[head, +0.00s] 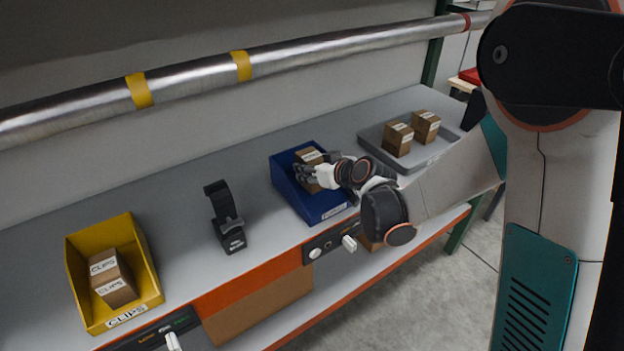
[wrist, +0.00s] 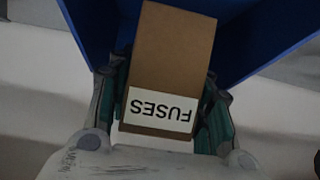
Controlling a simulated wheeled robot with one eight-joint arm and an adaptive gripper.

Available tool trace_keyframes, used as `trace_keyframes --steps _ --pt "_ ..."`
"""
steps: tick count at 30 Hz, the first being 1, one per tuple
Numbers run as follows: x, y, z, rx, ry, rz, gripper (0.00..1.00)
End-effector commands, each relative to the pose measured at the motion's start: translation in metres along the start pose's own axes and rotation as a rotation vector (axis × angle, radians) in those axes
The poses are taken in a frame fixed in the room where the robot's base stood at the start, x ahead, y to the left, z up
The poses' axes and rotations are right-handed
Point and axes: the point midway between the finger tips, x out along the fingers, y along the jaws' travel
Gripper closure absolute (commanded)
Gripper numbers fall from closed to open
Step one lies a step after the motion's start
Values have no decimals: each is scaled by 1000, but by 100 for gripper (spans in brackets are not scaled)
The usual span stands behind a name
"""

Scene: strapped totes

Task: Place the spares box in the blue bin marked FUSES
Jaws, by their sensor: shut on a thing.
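The blue bin (head: 323,213) stands on the grey shelf, with a white label on its front that is too small to read in the head view. My gripper (head: 306,172) is at the bin, over its open top. It is shut on a brown cardboard box (head: 310,156), the spares box. In the wrist view the box (wrist: 172,60) sits between the two fingers, and its white label reads FUSES, upside down. The blue bin walls (wrist: 245,40) show behind and around the box. I cannot tell whether the box touches the bin floor.
A yellow bin (head: 146,238) marked CLIPS holds brown boxes at the left. A black stand (head: 227,222) is between the bins. A grey tray (head: 425,154) with two boxes is at the back right. A metal pipe (head: 310,53) runs above the shelf.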

Motion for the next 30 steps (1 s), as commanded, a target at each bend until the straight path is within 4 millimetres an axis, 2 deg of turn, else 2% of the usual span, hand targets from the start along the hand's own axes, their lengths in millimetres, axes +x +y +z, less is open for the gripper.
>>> trace_keyframes --steps 3,6,17,18,20,30 --pt "11 0 19 0 0 0 82" --pt "16 0 28 0 0 0 82" --pt "17 0 30 0 0 0 82" --pt "17 0 30 0 0 0 49" --pt "16 0 29 0 0 0 36" --pt "16 0 29 0 0 0 34"
